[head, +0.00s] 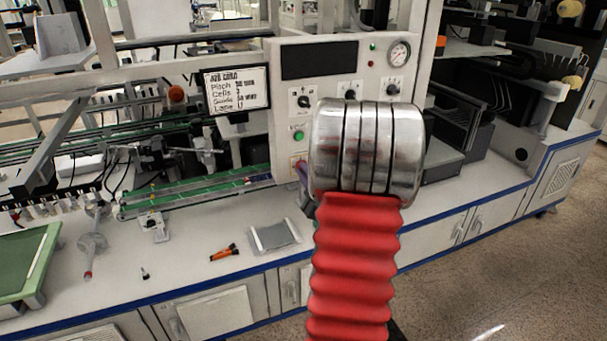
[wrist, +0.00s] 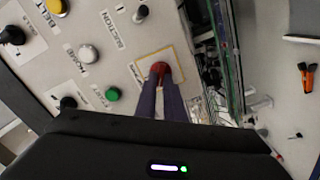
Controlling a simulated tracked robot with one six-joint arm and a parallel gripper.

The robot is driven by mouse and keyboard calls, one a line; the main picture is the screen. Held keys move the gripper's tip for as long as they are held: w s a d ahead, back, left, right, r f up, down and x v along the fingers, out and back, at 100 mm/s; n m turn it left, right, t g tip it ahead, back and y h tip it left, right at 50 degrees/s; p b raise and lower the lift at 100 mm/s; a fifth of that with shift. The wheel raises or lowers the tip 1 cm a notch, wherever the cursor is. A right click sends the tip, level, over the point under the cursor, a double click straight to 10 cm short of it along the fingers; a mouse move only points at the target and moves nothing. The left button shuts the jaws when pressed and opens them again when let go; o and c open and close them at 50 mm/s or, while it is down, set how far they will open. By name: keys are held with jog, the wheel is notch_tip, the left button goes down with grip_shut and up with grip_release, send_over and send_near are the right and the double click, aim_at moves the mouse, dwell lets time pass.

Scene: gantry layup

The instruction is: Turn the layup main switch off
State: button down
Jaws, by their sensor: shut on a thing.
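The control panel (head: 285,70) stands upright on the white bench, with its display, gauge and knobs. In the wrist view a red knob (wrist: 159,67) sits in a yellow-bordered square (wrist: 147,67), which I take to be the main switch. My gripper (wrist: 160,80) is shut on this red knob, its two purplish fingers on either side. The knob's pointer and on/off marks are hidden or too small to read. In the head view the yellow-bordered square (head: 293,162) shows at the panel's lower part; my arm hides most of the gripper there.
A green button (head: 298,136) and several black knobs (head: 350,90) are close by on the panel. A sign (head: 236,90) stands left of it, above the green-edged conveyor (head: 200,190). An orange tool (head: 224,252) and a grey tray (head: 273,236) lie on the bench front.

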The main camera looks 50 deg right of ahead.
jog(key=n, duration=0.6)
jog(key=shift+w+a+f, duration=0.25)
jog(key=shift+a, duration=0.05)
dwell(0.3)
jog(key=c, duration=1.9)
grip_release()
jog(key=shift+d, duration=0.1)
jog(key=shift+o, duration=0.2)
jog(key=shift+s, duration=0.1)
jog(key=shift+s, duration=0.1)
jog(key=v, duration=1.3)
jog(key=shift+s, duration=0.25)
